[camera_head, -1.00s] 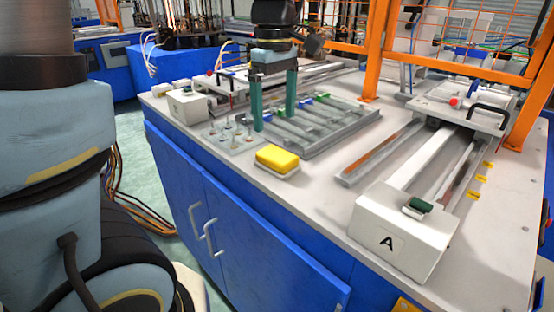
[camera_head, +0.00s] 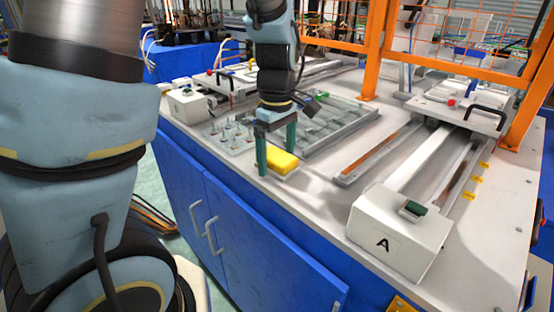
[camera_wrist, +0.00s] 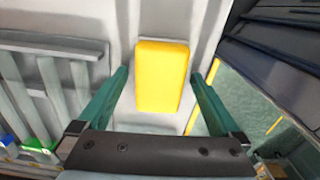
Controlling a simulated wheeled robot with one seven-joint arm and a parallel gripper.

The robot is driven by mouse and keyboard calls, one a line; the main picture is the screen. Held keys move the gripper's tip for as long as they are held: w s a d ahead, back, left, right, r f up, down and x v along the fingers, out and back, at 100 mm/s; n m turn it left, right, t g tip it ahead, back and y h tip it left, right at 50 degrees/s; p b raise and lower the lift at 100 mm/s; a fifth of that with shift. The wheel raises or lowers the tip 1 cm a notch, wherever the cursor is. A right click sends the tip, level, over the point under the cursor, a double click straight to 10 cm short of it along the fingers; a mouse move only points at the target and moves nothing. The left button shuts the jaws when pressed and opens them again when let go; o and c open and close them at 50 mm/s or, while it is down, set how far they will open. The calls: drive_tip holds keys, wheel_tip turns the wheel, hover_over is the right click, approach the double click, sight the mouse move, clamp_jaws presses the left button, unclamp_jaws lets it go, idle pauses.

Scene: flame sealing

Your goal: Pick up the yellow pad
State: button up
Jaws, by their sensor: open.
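The yellow pad (camera_head: 281,160) lies on a pale base on the white worktop, near its front edge. My gripper (camera_head: 277,155) points down over it, with one green finger to the left of the pad and the other behind it in the head view. In the wrist view the yellow pad (camera_wrist: 162,76) sits between the two open green fingers of my gripper (camera_wrist: 160,85), with a gap on each side. The gripper is open and holds nothing.
A grey slotted rack (camera_head: 335,122) stands just behind the pad. Small upright pegs (camera_head: 232,134) are to its left. A white box marked A (camera_head: 398,235) and rails are on the right. The worktop's front edge is close to the pad.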

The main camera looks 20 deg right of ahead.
sight(277, 155)
drive_tip(key=shift+f, duration=0.1)
drive_tip(key=shift+c, duration=0.4)
drive_tip(key=c, duration=1.3)
drive_tip(key=shift+o, duration=0.2)
wheel_tip(277, 155, up, 10)
drive_tip(key=shift+r+b, duration=0.1)
drive_tip(key=shift+b, duration=0.55)
